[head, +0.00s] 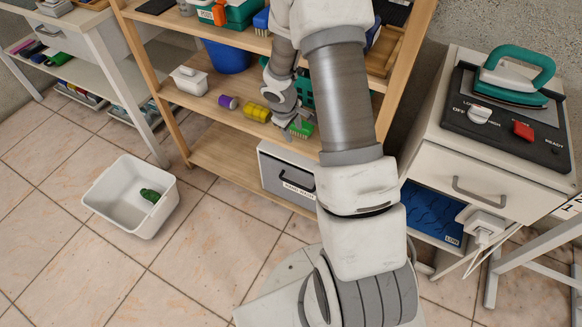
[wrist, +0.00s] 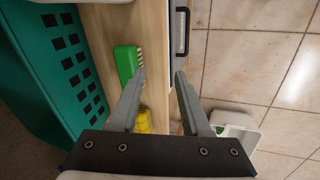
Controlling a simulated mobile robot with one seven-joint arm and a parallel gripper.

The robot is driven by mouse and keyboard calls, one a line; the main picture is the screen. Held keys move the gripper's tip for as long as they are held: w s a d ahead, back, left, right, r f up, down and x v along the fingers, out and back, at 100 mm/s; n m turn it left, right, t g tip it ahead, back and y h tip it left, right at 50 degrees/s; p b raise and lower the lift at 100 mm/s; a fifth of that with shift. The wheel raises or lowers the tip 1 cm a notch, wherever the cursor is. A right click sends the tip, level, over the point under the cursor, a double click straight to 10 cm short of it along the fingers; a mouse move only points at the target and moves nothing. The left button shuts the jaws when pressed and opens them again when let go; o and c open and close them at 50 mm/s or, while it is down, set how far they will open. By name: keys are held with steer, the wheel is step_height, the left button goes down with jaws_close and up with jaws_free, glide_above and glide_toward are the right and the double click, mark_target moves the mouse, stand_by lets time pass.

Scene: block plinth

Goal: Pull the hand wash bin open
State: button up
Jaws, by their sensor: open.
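The hand wash bin (head: 269,173) is a pale drawer-like box under the middle shelf board, with a dark bar handle and a white "HAND WASH" label on its front. It looks closed, its front about level with the shelf edge; my arm covers its right part. In the wrist view its dark handle (wrist: 185,30) shows near the top, beyond my fingertips. My gripper (wrist: 160,76) is open and empty. In the head view it hangs above the bin at the shelf's front edge, apart from the handle.
A green brush (wrist: 126,62) and a yellow item (head: 256,112) lie on the shelf board (head: 215,108) close to my gripper. A teal crate (wrist: 65,65) stands beside them. A white tub (head: 125,215) sits on the tiled floor at left. The floor before the bin is mostly clear.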

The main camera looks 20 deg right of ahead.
steer(key=n+y, duration=0.1)
steer(key=n, duration=0.1)
glide_toward(297, 185)
steer(key=shift+g, duration=0.4)
steer(key=b+x, duration=0.1)
steer(key=x, duration=0.1)
steer(key=b+x, duration=0.2)
steer(key=x, duration=0.1)
steer(key=w+b+x, duration=0.1)
steer(key=x, duration=0.2)
steer(key=shift+r+b, duration=0.15)
steer(key=shift+b, duration=0.2)
jaws_close()
stand_by(0.4)
